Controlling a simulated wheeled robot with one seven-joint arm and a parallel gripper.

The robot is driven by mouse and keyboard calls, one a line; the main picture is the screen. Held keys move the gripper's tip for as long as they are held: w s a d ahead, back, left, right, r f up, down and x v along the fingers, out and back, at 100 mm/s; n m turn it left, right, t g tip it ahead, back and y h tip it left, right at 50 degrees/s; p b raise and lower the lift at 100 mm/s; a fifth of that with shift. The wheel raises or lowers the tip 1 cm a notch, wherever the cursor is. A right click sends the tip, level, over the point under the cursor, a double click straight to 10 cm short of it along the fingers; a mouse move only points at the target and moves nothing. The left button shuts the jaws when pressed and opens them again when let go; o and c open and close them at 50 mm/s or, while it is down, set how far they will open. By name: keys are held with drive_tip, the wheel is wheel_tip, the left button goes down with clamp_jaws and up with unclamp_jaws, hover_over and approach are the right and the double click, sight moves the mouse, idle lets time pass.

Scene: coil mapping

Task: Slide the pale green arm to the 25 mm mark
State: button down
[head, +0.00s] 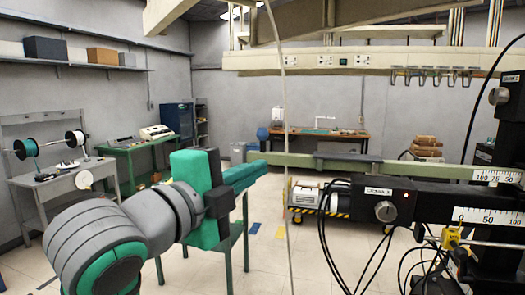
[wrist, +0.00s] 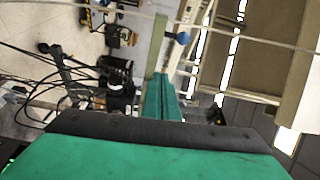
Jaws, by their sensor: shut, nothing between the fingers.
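The pale green arm (head: 345,161) is a long horizontal bar running from my gripper's tips to the black carriage at the right. My gripper (head: 262,166) has teal fingers, shut and empty, pointing right at the bar's left end. I cannot tell whether the fingertips touch the bar.
Benches stand behind at left.

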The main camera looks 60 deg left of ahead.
sight(262, 150)
drive_tip(key=shift+m+g, duration=0.3)
drive_tip(key=shift+m, duration=0.1)
drive_tip(key=x, duration=0.5)
drive_tip(key=r+x, duration=0.1)
drive_tip(key=x, duration=0.2)
drive_tip(key=shift+w+a+r, duration=0.15)
drive_tip(key=shift+w+a, duration=0.05)
drive_tip(key=shift+a, duration=0.05)
drive_tip(key=shift+s+a, duration=0.25)
drive_tip(key=shift+a, duration=0.4)
drive_tip(key=shift+s+a, duration=0.25)
drive_tip(key=shift+a, duration=0.35)
drive_tip(key=shift+s+a, duration=0.25)
drive_tip(key=shift+a, duration=0.4)
drive_tip(key=shift+s+a, duration=0.3)
drive_tip(key=shift+a, duration=0.25)
